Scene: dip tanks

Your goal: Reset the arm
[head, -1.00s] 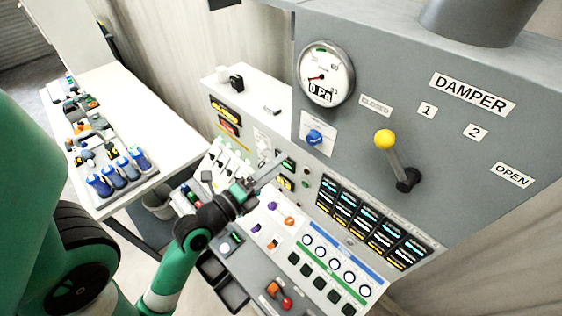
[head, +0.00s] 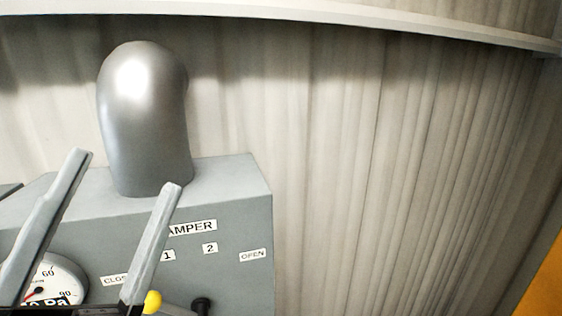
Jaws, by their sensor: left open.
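My left gripper (head: 127,170) is in the lower left of the head view, its two grey fingers spread wide apart and pointing up. Nothing is between the fingers. It stands in front of the grey damper cabinet (head: 235,192), hiding part of the DAMPER label (head: 192,229) and of the pressure gauge (head: 62,278). The damper lever's yellow knob (head: 153,301) shows just beside the right finger's base; I cannot tell if they touch. The lever's dark pivot (head: 202,305) is at the bottom edge. My right gripper is not in view.
A grey duct elbow (head: 145,115) rises from the cabinet top. A pale corrugated wall (head: 400,170) fills the right, with a light rail (head: 300,14) along the top. An orange surface (head: 543,285) shows at the lower right. The space right of the cabinet looks clear.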

